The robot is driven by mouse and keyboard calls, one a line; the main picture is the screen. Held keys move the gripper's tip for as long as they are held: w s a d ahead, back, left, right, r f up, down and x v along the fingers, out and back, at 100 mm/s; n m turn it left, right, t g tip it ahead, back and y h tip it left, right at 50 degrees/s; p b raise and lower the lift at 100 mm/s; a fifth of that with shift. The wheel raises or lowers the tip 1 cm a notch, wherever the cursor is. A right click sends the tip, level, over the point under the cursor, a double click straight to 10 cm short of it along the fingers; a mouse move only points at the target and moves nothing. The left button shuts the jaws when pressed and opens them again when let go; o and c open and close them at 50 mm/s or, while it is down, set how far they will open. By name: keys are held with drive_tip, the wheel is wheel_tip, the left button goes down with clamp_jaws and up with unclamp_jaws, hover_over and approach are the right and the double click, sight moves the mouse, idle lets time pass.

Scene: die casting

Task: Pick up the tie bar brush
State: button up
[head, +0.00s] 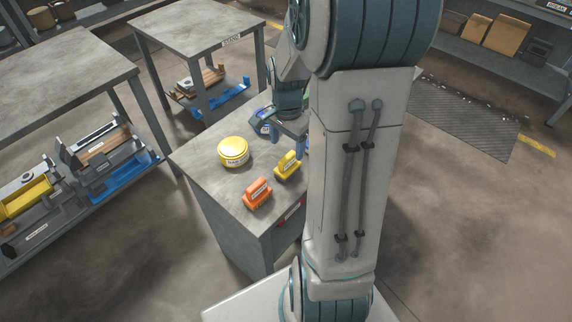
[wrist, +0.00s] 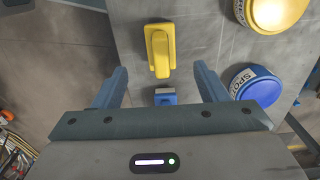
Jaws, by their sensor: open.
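Brush-like blocks with handles stand on the grey cabinet top (head: 207,180). A yellow one (head: 287,167) is near my gripper and an orange one (head: 257,194) is nearer the front edge. I cannot read which is labelled the tie bar brush. My gripper (head: 291,138) is open over the far part of the top. In the wrist view, a small blue block with a pale label (wrist: 165,97) shows between the spread fingers (wrist: 160,72), partly hidden by the gripper body. The yellow brush (wrist: 161,51) lies just beyond the fingertips. Nothing is held.
A yellow round tin (head: 233,152) stands left of the brushes. A blue round tin (wrist: 252,86) is just right of the right finger in the wrist view. Two grey tables (head: 60,75) with loaded lower shelves stand at left and behind. Floor is clear at front left.

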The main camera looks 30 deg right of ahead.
sight(288, 157)
drive_tip(key=shift+w+d+f, duration=0.1)
drive_tip(key=shift+d+f, duration=0.05)
drive_tip(key=shift+f, duration=3.95)
drive_tip(key=c, duration=1.1)
